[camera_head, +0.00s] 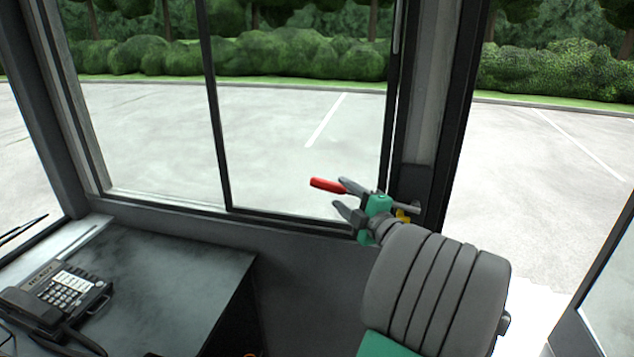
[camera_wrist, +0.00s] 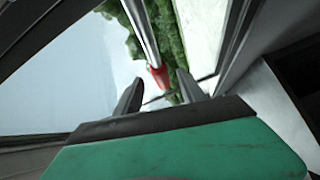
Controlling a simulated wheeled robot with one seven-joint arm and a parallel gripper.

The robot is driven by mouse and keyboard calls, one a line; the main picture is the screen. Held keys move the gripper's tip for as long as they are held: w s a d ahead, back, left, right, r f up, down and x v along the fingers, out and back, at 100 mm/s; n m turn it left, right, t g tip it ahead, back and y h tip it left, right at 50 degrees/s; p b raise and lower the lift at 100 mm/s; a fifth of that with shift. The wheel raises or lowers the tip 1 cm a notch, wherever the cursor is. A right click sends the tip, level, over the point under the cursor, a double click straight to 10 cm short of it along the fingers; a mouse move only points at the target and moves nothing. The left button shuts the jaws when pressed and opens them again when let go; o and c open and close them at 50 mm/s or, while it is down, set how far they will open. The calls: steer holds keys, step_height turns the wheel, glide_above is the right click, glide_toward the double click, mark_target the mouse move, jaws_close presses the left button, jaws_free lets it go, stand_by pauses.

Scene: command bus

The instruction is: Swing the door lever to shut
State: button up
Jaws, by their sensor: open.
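The door lever has a red grip (camera_head: 328,185) and a bare metal rod, part of which shows at the post (camera_head: 407,207) to the right. In the head view the red grip points left, past the upper finger of my gripper (camera_head: 342,194). My gripper is open, its fingers pointing left. In the wrist view the metal rod (camera_wrist: 142,30) comes down from the top and its red grip (camera_wrist: 158,76) appears in the gap between the two fingertips (camera_wrist: 159,88). I cannot tell whether either finger touches it. My gripper and arm hide part of the lever and its mount.
A dark post (camera_head: 432,110) stands behind the lever, beside a wide window with a dark sill (camera_head: 300,226). The doorway on the right looks open, with a glass panel (camera_head: 608,290) at its lower right. A telephone (camera_head: 62,292) sits on the dark counter (camera_head: 180,270).

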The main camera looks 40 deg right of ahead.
mark_target(328, 182)
steer(key=shift+d, duration=0.2)
steer(key=w+p, duration=0.1)
steer(key=w, duration=0.2)
steer(key=w+p, duration=0.1)
steer(key=w, duration=0.3)
steer(key=shift+d+r+p, duration=0.1)
steer(key=shift+d+p, duration=0.1)
steer(key=shift+p, duration=0.2)
steer(key=shift+w+d, duration=0.15)
steer(key=shift+w, duration=0.25)
jaws_close()
stand_by(0.4)
